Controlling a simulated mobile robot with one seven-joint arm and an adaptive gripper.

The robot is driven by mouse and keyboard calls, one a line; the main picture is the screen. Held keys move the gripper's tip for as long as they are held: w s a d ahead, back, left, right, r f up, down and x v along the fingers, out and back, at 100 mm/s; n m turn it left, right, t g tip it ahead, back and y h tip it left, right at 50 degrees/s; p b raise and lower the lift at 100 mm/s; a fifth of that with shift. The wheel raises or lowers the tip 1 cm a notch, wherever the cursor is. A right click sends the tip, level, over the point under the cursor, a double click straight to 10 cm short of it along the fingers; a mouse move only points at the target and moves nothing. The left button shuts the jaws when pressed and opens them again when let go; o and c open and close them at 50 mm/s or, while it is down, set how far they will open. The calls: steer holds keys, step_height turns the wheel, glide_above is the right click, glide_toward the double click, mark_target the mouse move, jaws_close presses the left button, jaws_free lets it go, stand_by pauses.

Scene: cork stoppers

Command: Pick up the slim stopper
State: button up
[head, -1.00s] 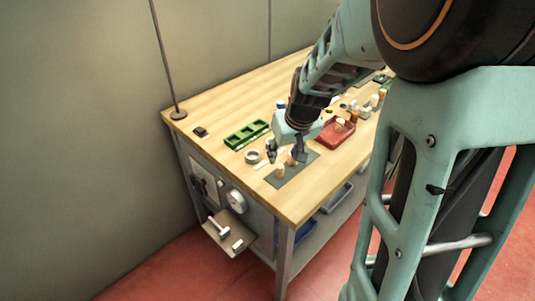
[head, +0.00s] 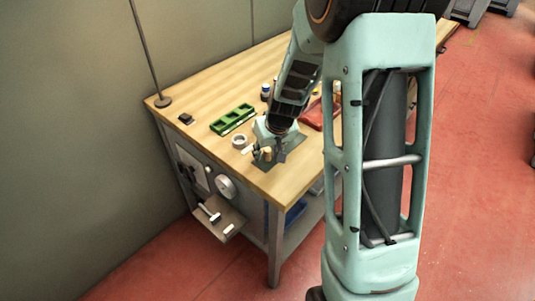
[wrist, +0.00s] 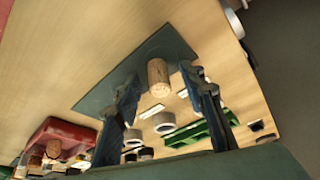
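A light cork stopper (wrist: 158,77) stands on the dark grey mat (wrist: 100,98) in the wrist view, between my two fingertips with a gap on each side. In the head view the cork (head: 267,154) shows at my gripper (head: 269,153), above the mat (head: 294,155). My gripper (wrist: 160,78) is open, and its fingers do not visibly touch the cork. I cannot tell from size alone whether this is the slim stopper. Any other stopper on the mat is hidden.
A green tray (head: 232,119) and a pale ring (head: 239,141) lie left of my gripper. A red tray (head: 313,116) is partly hidden behind my arm; in the wrist view it (wrist: 52,128) holds corks.

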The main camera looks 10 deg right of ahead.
steer(key=c, duration=0.8)
steer(key=shift+o, duration=0.2)
steer(key=shift+r, duration=0.1)
